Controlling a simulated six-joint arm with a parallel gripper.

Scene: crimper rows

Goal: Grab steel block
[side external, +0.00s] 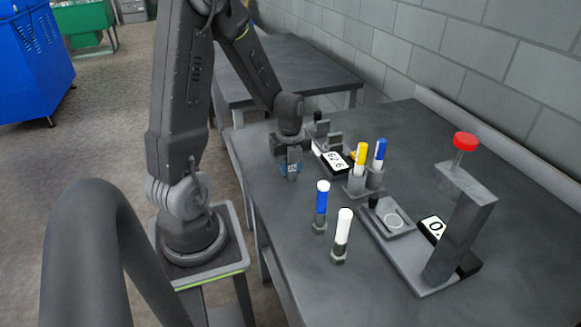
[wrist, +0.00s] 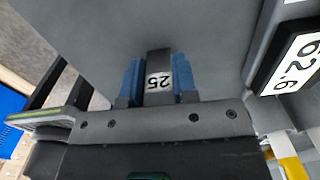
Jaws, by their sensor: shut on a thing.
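In the side view my gripper (side external: 291,170) points down over the left part of the dark table, and the block is small and hard to make out between the fingers. From these views I cannot tell whether the block touches the table.
A display reading 62.6 (wrist: 296,60) is just right of my gripper. A press with a red knob (side external: 465,142) is at right.

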